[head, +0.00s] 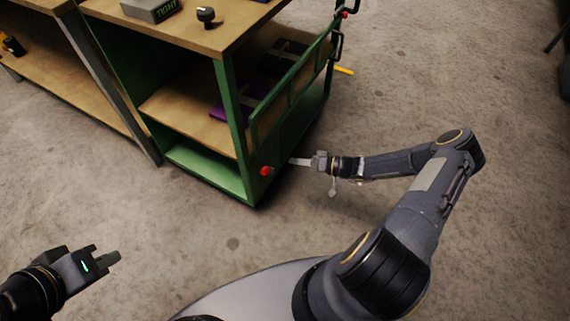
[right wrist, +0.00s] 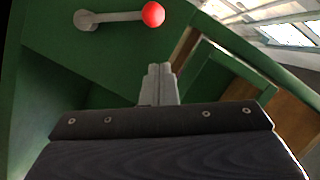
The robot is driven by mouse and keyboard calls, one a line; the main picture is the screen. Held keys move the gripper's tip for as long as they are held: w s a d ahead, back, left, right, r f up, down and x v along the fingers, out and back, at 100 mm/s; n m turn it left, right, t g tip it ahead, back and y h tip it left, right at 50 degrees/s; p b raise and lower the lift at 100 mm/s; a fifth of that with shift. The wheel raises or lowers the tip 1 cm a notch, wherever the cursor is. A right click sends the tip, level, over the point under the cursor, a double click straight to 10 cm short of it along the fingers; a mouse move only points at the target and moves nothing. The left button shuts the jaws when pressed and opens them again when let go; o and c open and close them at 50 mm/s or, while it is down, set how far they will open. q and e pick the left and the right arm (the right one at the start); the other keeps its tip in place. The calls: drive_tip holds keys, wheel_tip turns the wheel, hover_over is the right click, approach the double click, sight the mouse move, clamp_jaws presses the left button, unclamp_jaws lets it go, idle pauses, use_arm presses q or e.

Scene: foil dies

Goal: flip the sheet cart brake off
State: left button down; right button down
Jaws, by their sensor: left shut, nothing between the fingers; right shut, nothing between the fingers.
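The green sheet cart (head: 242,130) stands at the upper middle of the head view. A red-knobbed lever (head: 265,171) sits low on its near corner; I take it for the brake. In the right wrist view the lever (right wrist: 122,17) is a grey bar, nearly level, from a round pivot at left to the red ball at right. My right gripper (head: 292,161) is shut and empty beside the lever. In the right wrist view its fingers (right wrist: 158,75) point at the green panel, below the red ball and apart from it. My left gripper (head: 112,256) is shut and empty, low at left.
The cart's wooden top (head: 205,35) holds a grey block marked TIGHT (head: 152,9) and a black knob (head: 206,16). Purple and dark packs lie on the shelf below. A wooden bench (head: 75,70) stands close at left. Concrete floor (head: 200,240) is clear in front.

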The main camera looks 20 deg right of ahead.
drive_tip(key=v, duration=0.6)
drive_tip(key=shift+r, duration=0.15)
drive_tip(key=s+a+r+n+g+h, duration=0.1)
drive_tip(key=s+a+r+g, duration=0.15)
drive_tip(key=r, duration=0.55)
drive_tip(key=s+a+r+n+g+h, duration=0.1)
drive_tip(key=s+a+r+g+h, duration=0.15)
drive_tip(key=r, duration=0.45)
drive_tip(key=s+a+r+n+g+h, duration=0.1)
drive_tip(key=a+r+g, duration=0.15)
drive_tip(key=r, duration=0.55)
drive_tip(key=s+a+r+m+t+h, duration=0.1)
drive_tip(key=s+r+m+t+h, duration=0.1)
drive_tip(key=s+r, duration=0.45)
drive_tip(key=s+a+r+m+t+h, duration=0.1)
drive_tip(key=s+r+h, duration=0.2)
drive_tip(key=s, duration=0.6)
wheel_tip(320, 180, up, 23)
drive_tip(key=p, duration=2.3)
drive_tip(key=shift+s+a+r+m+p, duration=0.15)
drive_tip(key=shift+m+p, duration=0.15)
drive_tip(key=shift+p, duration=0.05)
